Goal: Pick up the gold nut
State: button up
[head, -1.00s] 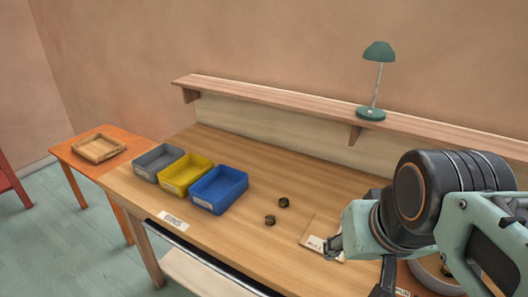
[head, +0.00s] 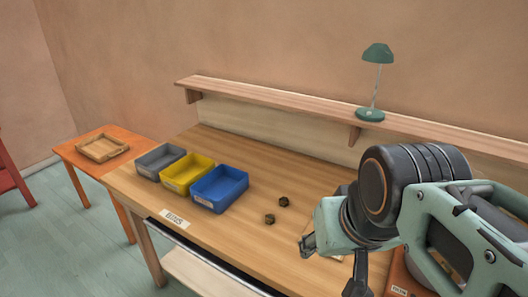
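Two small dark brass-gold nuts lie apart on the wooden workbench in the head view. One nut (head: 283,202) is slightly farther back and to the right, and the other nut (head: 269,218) is nearer the front edge. I cannot tell from this view which is the gold nut. My arm fills the right side, with its end to the right of both nuts and not touching them. My gripper (head: 355,280) shows only in part, low in the picture, and I cannot make out its fingers clearly.
Grey (head: 160,160), yellow (head: 187,172) and blue (head: 219,188) bins stand in a row left of the nuts. A label (head: 174,219) is on the bench's front edge. A shelf (head: 280,110) with a green lamp (head: 371,112) runs behind. A wooden tray (head: 102,147) sits on an orange table.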

aim_at(284, 202)
jog(key=k, duration=0.3)
jog(key=k+z, duration=0.3)
jog(key=z, duration=1.6)
jog(key=j+z, duration=0.25)
jog(key=j, duration=1.15)
jog(key=k+j+z, duration=0.1)
jog(key=j, duration=0.7)
jog(key=k+j, duration=0.1)
jog(key=j, duration=0.15)
jog(key=k+j+z, duration=0.15)
jog(key=i+j, duration=0.05)
jog(key=j, duration=0.05)
